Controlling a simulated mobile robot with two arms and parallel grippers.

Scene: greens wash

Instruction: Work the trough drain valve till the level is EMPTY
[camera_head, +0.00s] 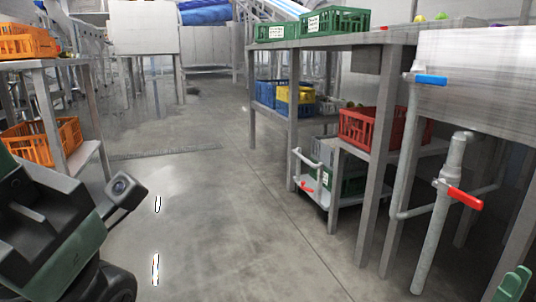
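The grey metal trough (485,85) stands at the right, its walls cut off by the picture edge. Below it, a thick grey pipe (434,235) runs down with a valve whose red lever (465,198) points right and slightly down. A second valve with a blue lever (431,80) sits higher on a thinner pipe against the trough. The water and any level mark are not visible. My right gripper (513,284) shows only as green tips at the bottom right, below and apart from the red lever; its opening is unclear. My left gripper's fingers are not visible.
A metal table (375,37) bears green crates (335,22). A red crate (358,128) and a small white cart (318,184) stand below it. Orange crates (42,142) are on a rack at left. The middle floor (225,205) is clear, with a drain grate across it.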

